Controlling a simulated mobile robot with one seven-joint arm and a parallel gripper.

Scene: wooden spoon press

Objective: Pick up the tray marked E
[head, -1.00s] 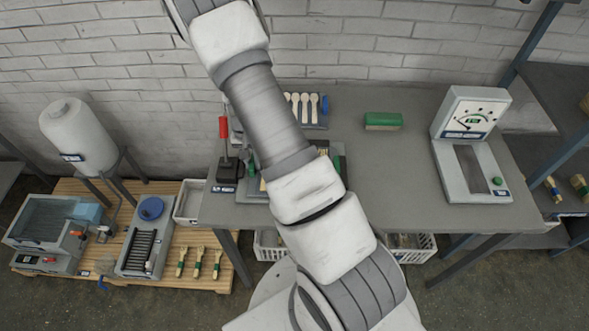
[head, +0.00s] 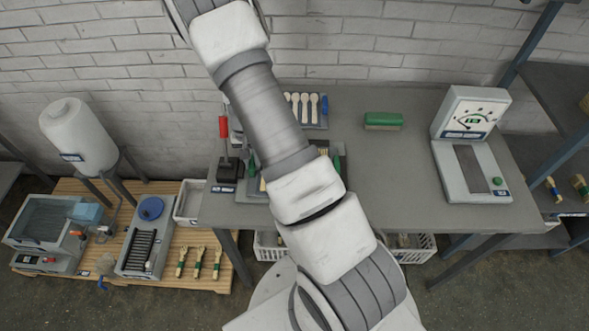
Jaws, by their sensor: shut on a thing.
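My gripper is not in view; my arm rises across the middle of the head view and leaves it at the top edge. No tray with a readable E shows. A grey tray of pale wooden spoons (head: 305,108) lies at the back of the bench, left of its middle, partly behind my arm. More items, some dark green (head: 337,165), show at the edges of my arm on the bench; most of them are hidden, and I cannot tell any marking there.
The grey bench (head: 400,170) is mostly clear right of my arm. A green block (head: 383,121) and a gauge device (head: 470,150) stand there. A red-handled press (head: 225,155) stands at the left end. A wooden pallet (head: 170,280) with machines is at left, a shelf (head: 560,95) at right.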

